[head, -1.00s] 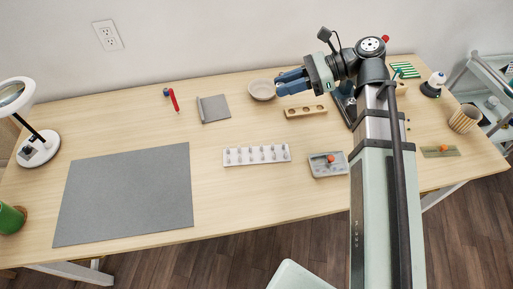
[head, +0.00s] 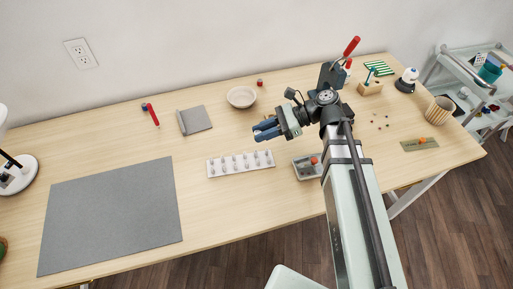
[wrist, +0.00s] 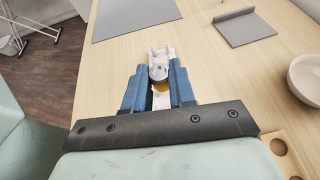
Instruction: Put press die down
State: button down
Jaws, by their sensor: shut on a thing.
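My gripper (head: 262,132) is over the table, just beyond the right end of the white rack (head: 240,164) of several small metal pieces. In the wrist view its blue fingers (wrist: 160,88) are shut on a small round piece, seemingly the press die (wrist: 159,73), with a pale metallic top and an amber lower part. Part of the white rack shows behind the die in that view. I cannot tell the height of the die above the table. The press (head: 333,74), dark with a red handle, stands behind my arm and is partly hidden.
A grey tray (head: 298,173) with an orange-red knobbed piece lies right of the rack. A cream bowl (head: 241,97) and grey folded plate (head: 197,120) lie behind. A wooden block with holes (wrist: 286,148) is near my gripper. The grey mat (head: 110,215) at left is bare.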

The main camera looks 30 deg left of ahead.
jog(key=shift+f, duration=3.55)
jog(key=shift+f, duration=0.25)
jog(key=c, duration=0.9)
grip_release()
jog(key=shift+c, duration=0.2)
jog(key=shift+r, duration=0.35)
jog(key=v, duration=1.2)
